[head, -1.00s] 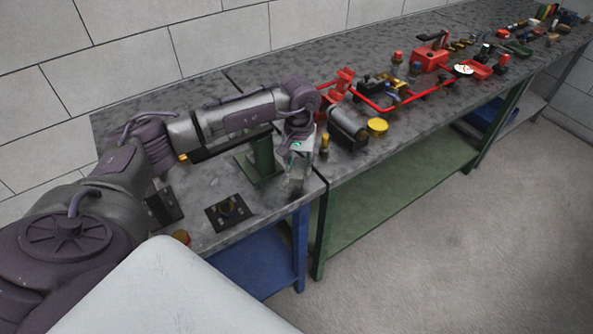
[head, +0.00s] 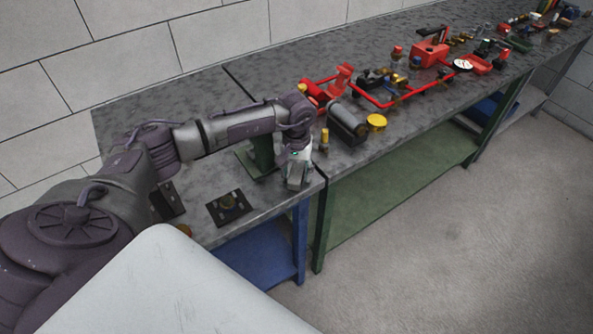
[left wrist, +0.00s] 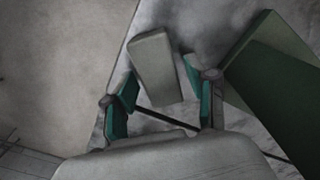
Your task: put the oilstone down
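The oilstone, a pale grey oblong block (left wrist: 154,62), lies between and just beyond my left fingertips in the left wrist view, near the bench edge. My left gripper (left wrist: 160,78) has its teal-padded fingers spread, with a narrow gap showing on the block's right side; contact on its left side is hard to tell. In the head view my left gripper (head: 296,180) points down at the right end of the near grey bench top (head: 262,207). The block looks to be on the bench, though its underside is hidden. My right gripper is out of view.
A green stand (head: 262,152) is close beside the gripper. A dark cylinder (head: 346,122), a yellow disc (head: 376,122) and red pipework (head: 385,104) crowd the adjoining bench.

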